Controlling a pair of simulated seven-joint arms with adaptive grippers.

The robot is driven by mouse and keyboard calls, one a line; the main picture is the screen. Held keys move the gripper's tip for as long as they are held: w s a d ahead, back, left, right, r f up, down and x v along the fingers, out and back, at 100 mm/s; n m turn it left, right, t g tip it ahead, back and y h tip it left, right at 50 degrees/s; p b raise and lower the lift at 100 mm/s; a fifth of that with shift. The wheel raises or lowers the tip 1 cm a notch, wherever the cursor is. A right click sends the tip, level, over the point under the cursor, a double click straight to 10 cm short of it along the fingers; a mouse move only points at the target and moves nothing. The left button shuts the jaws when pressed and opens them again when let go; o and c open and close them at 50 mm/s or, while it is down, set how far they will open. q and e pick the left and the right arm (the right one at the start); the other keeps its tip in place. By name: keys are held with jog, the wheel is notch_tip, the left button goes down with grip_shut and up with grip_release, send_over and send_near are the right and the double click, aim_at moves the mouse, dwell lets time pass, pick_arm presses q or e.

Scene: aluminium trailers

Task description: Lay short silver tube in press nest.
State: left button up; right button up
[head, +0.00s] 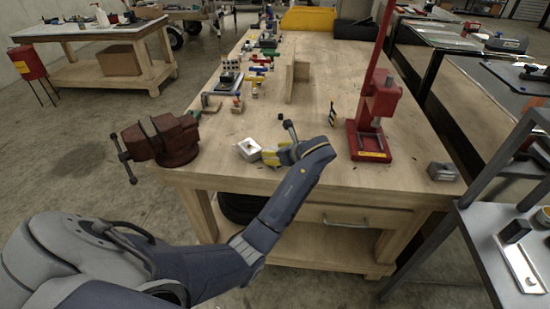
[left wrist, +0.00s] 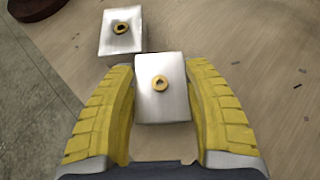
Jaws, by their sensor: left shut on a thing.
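My left gripper (head: 271,155) is low over the front of the wooden bench. In the left wrist view its yellow fingers (left wrist: 163,100) are shut on a silver square-faced block (left wrist: 176,108) with a small yellow-ringed hole. A second, similar silver block (left wrist: 112,44) is just beyond it; it also shows in the head view (head: 247,149), left of the fingertips. I cannot make out a round short silver tube. The red press (head: 378,105) stands to the right of the gripper, apart from it; its nest is not clear. My right gripper is not in view.
A dark red vise (head: 165,142) is at the bench's front left corner. A small grey grooved block (head: 442,172) lies near the front right corner. Several small coloured parts and a wooden upright (head: 299,80) stand further back. The bench top (head: 325,175) between gripper and press is mostly clear.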

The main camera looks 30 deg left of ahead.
pick_arm(q)
jog(key=shift+r, duration=0.15)
jog(key=shift+c, duration=0.5)
notch_tip(320, 180, up, 20)
jog(key=f, duration=0.1)
jog(key=d+r+m+t+h, duration=0.3)
jog(key=d+m+t+h, duration=0.4)
jog(key=d+m+h, duration=0.3)
jog(key=d+m, duration=0.4)
jog(key=d, duration=0.5)
jog(key=shift+w+r+h, duration=0.2)
jog(key=shift+w+h, duration=0.05)
jog(key=shift+h, duration=0.05)
jog(key=shift+a, duration=0.1)
